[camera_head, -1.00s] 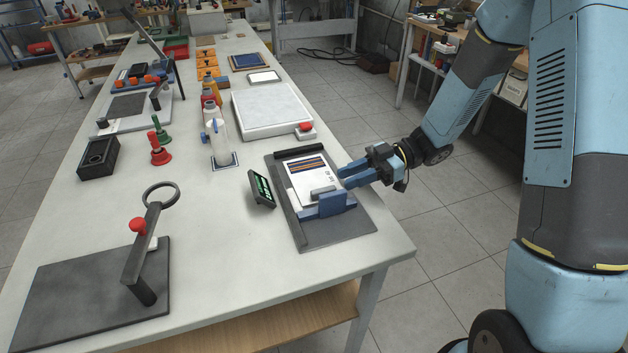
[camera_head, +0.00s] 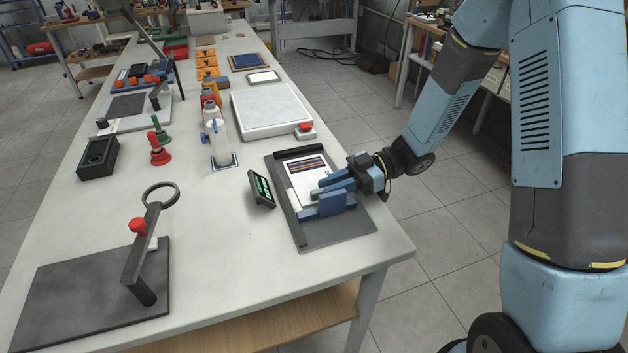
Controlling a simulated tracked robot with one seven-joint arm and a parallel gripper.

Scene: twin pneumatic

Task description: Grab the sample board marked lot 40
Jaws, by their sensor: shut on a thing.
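A white sample board (camera_head: 301,173) with dark and orange stripes lies on a dark grey base plate (camera_head: 345,234) at the table's right edge. Small print on the board was partly visible before; it is too small to read surely and my fingers now cover it. My gripper (camera_head: 322,190) reaches in from the right, low over the board's near part. It is shut on the small grey handle that stands there; the fingers hide most of it. I cannot tell whether that handle is part of the board. A blue block (camera_head: 332,204) stands just in front of the fingers.
A small display with green figures (camera_head: 262,188) stands left of the base plate. A white slab (camera_head: 270,110) with a red button (camera_head: 305,127) lies behind. A lever press with a red knob (camera_head: 137,225) stands at the front left. Bare tabletop lies between them.

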